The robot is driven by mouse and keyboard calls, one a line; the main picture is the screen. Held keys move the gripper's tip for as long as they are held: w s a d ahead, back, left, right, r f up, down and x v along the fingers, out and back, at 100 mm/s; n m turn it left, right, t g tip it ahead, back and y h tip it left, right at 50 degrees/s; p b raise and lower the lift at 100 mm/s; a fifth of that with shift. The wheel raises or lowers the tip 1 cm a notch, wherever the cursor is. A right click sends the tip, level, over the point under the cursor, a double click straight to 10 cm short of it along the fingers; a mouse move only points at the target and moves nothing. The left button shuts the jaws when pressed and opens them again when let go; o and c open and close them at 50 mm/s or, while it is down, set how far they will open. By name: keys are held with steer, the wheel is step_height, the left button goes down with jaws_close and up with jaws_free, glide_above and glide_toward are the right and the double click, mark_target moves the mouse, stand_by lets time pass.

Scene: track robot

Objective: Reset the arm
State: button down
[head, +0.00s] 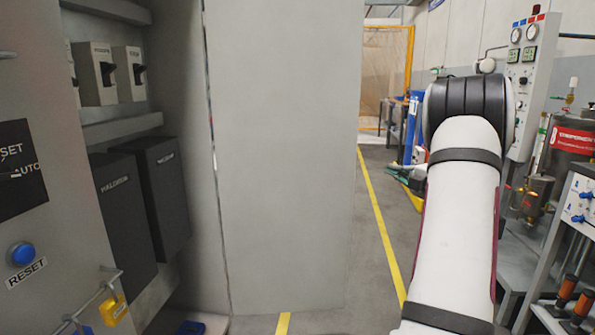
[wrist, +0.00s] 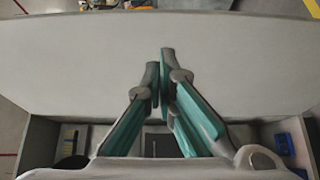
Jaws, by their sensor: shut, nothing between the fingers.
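My arm (head: 462,210) shows at the right of the head view, white with black bands, and reaches forward and up; its gripper is out of that view. In the wrist view my gripper (wrist: 160,75) has teal and grey fingers that meet at the tips. It is shut and empty, with a broad plain pale grey panel beyond it.
An open grey cabinet at the left of the head view holds black boxes (head: 165,195), a blue RESET button (head: 21,254) and a yellow padlock (head: 113,309). Its grey door (head: 285,150) stands open in the middle. Gauges (head: 525,75) and a shelf rack (head: 575,225) stand at the right.

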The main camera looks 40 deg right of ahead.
steer(key=shift+w, duration=0.1)
steer(key=w+a+r+m+g+h, duration=0.25)
steer(key=w+a+r+m, duration=0.2)
steer(key=a, duration=0.35)
steer(key=w+a+r+m+g+h, duration=0.25)
steer(key=a+r+m, duration=0.2)
steer(key=a, duration=0.35)
steer(key=s+a+f+m+g+y, duration=0.25)
steer(key=s+a, duration=0.25)
steer(key=a, duration=0.4)
steer(key=s+a+f+m+g+y, duration=0.1)
steer(key=s+a+f+m+g, duration=0.2)
steer(key=a, duration=0.6)
steer(key=s+a+f+m+g+y, duration=0.1)
steer(key=s+a+f+g+y, duration=0.15)
steer(key=s+a, duration=0.5)
steer(key=s+a+f+g+y, duration=0.2)
steer(key=s+a+f, duration=0.1)
steer(key=s+a, duration=0.55)
steer(key=s+a+f+g+y, duration=0.2)
steer(key=s+a+f, duration=0.1)
steer(key=s+a, duration=0.55)
step_height(320, 180, up, 33)
steer(key=s+t+p, duration=0.1)
steer(key=t+p, duration=0.2)
steer(key=p, duration=2.8)
steer(key=shift+d+t, duration=0.35)
steer(key=shift+t, duration=0.05)
